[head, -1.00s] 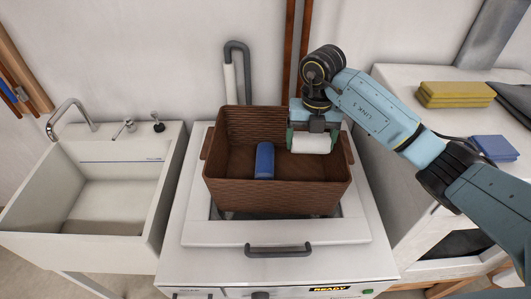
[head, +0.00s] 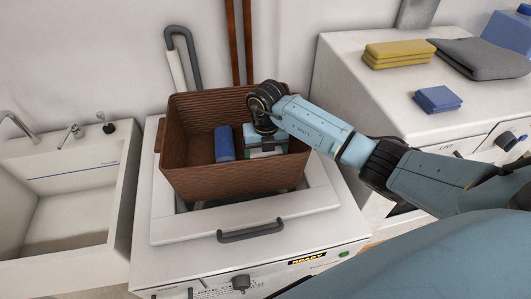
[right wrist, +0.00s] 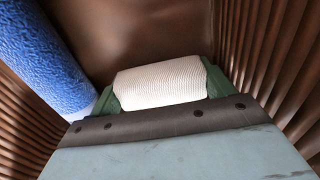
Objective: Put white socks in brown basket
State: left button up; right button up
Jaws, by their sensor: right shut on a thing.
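The brown basket (head: 225,185) sits on the white top-loading machine in the head view. My right gripper (head: 266,150) is down inside the basket at its right side. In the right wrist view the gripper (right wrist: 160,90) is shut on the white socks (right wrist: 165,82), a ribbed white roll held between green finger pads. The basket's brown walls (right wrist: 268,45) surround it. In the head view the socks are mostly hidden by the gripper. Whether they touch the basket floor I cannot tell. My left gripper is not in view.
A blue roll (head: 224,144) lies in the basket to the left of my right gripper; it also shows in the right wrist view (right wrist: 42,58). A white sink (head: 65,190) stands left. Yellow (head: 400,53), grey (head: 482,57) and blue (head: 437,99) folded cloths lie on the right-hand machine.

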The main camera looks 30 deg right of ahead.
jog(key=shift+f, duration=0.2)
jog(key=o, duration=0.9)
jog(key=shift+r, duration=0.1)
notch_tip(320, 180, up, 12)
jog(key=shift+r, duration=0.15)
